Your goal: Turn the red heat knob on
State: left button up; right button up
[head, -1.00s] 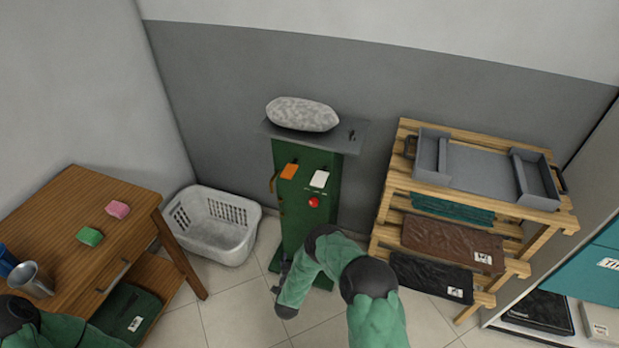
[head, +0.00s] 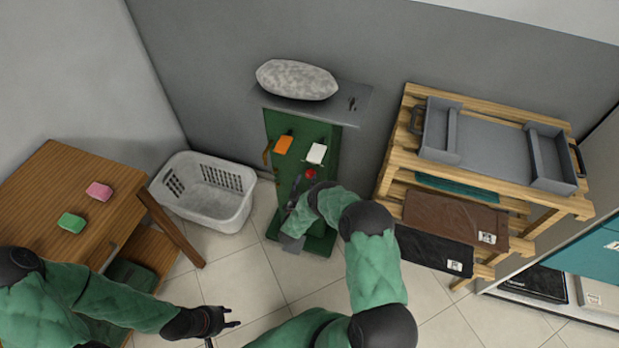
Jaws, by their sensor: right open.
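The red heat knob (head: 311,174) sits on the front of the green machine (head: 327,224), below the white tag (head: 316,153). My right gripper (head: 297,186) is just left of and slightly below the knob, its dark fingers pointing up along the green front. It is open and appears apart from the knob, though its fingers are small and partly covered by my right forearm. My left gripper (head: 225,334) is low in the view, above the floor, its fingers spread and empty, far from the machine.
An orange tag (head: 283,144) is on the machine's front; a grey padded cushion (head: 297,80) tops it. A white laundry basket (head: 204,192) stands left, beside a wooden table (head: 47,191). A wooden rack (head: 396,165) with a grey tray (head: 497,148) stands right.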

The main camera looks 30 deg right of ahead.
aim_at(310, 176)
jog(key=shift+x, duration=1.65)
jog(key=c, duration=1.1)
